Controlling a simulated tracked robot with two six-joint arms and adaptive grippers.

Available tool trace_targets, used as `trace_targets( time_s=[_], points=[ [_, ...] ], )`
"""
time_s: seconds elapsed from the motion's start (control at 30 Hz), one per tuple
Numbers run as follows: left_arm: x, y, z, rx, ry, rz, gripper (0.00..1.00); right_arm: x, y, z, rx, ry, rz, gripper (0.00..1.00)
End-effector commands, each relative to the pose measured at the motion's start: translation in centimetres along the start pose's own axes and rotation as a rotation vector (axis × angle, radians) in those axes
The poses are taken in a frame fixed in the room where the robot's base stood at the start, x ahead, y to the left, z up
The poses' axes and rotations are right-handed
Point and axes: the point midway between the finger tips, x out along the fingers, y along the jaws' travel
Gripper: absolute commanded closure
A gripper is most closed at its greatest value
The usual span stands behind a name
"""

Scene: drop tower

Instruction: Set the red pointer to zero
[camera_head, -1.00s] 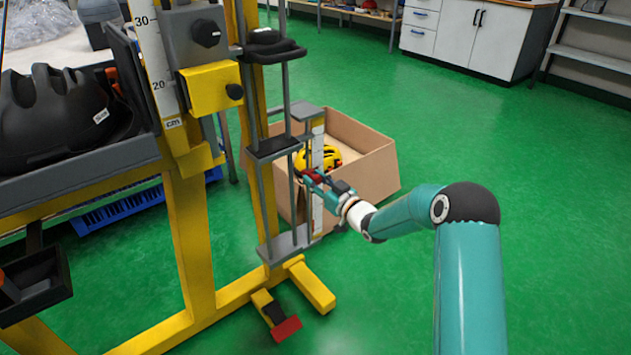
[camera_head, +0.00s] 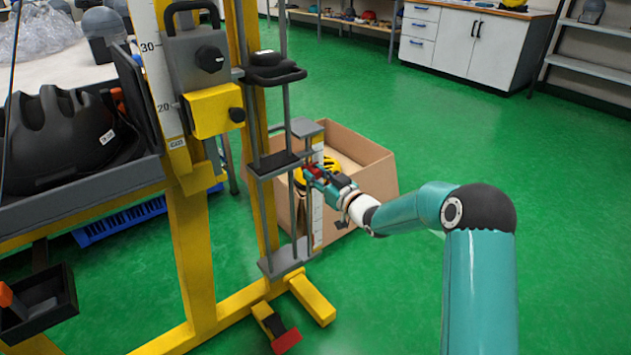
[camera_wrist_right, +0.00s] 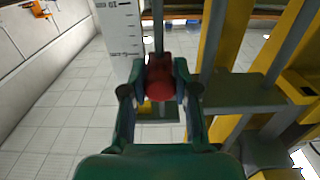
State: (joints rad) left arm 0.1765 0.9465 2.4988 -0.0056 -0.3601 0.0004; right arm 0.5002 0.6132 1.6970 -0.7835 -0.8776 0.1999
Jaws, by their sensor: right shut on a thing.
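The red pointer (camera_wrist_right: 160,80) is between the fingers of my right gripper (camera_wrist_right: 160,92) in the right wrist view, and the fingers are shut on it. It sits on a thin grey vertical rod beside a white scale (camera_wrist_right: 121,28) with dark marks. In the head view the red pointer (camera_head: 314,171) shows as a small red patch at the tip of my right gripper (camera_head: 318,176), in front of the narrow white scale (camera_head: 318,205). The exact mark it points to is too small to read. My left gripper is not in view.
The yellow tower frame (camera_head: 195,250) stands left of the gripper, with a dark grey platform (camera_head: 274,163) on rods close by. A cardboard box (camera_head: 370,180) with a yellow helmet (camera_head: 328,163) is behind. Green floor on the right is clear.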

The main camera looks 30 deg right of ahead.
Motion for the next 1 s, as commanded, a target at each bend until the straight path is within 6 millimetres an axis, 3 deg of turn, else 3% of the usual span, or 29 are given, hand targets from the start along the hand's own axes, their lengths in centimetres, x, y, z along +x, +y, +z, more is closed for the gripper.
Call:
trace_targets(
  time_s=[0.1,0.13,0.27,0.67,0.87,1.0],
  points=[
    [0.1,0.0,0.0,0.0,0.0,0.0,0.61,0.0,0.0,-0.1,-0.001,0.004,0.0,1.0],
    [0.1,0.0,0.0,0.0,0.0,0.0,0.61,0.0,0.0,-0.1,-0.001,0.005,0.0,0.68],
    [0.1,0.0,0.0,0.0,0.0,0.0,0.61,0.0,0.0,0.0,-0.001,0.004,0.0,0.46],
    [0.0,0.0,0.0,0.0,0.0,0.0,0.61,-0.4,0.1,0.1,0.0,0.001,0.001,0.44],
    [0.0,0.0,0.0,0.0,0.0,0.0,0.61,-2.8,0.1,0.1,0.0,-0.001,0.002,0.44],
    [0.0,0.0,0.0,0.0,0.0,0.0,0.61,-5.7,0.2,0.1,0.001,0.0,0.004,0.44]
  ],
)
